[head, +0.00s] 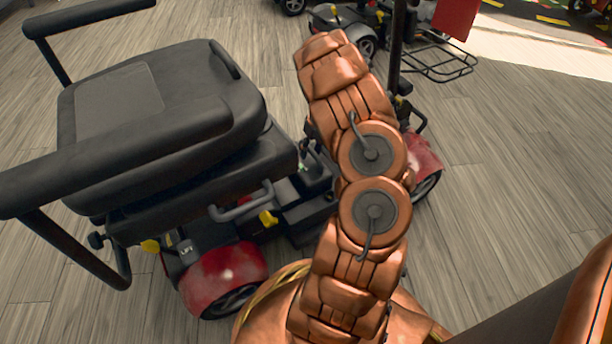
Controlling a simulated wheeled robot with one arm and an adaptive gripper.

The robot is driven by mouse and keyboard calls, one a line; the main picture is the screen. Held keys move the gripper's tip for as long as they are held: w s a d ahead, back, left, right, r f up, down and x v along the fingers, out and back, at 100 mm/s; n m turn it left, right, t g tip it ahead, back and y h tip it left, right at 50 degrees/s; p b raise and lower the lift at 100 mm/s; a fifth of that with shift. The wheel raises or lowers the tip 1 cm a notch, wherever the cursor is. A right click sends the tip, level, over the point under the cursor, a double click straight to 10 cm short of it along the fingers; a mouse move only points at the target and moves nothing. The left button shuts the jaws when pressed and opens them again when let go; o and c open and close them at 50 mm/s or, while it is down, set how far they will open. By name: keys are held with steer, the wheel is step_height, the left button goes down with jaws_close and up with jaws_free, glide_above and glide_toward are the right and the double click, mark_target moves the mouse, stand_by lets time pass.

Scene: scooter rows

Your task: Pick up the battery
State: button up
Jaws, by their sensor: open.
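A red and black mobility scooter (222,275) stands just left of my arm, with its dark seat (170,100) covering much of its body. No battery can be told apart for certain. A dark box-like part (308,212) sits low on the scooter between the seat and my arm, and I cannot tell whether it is the battery. A grey loop handle (240,206) shows under the seat edge. My copper arm rises over the scooter's front part and hides some of it. My gripper cannot be made out; the arm's far end points away over the scooter.
The scooter's black tiller post (397,45) stands beyond my arm, with a red front fender (424,155) below it. The wooden floor (520,150) on the right is clear.

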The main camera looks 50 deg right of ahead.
steer(key=shift+w+f, duration=0.1)
steer(key=shift+f, duration=0.25)
jaws_close()
stand_by(0.7)
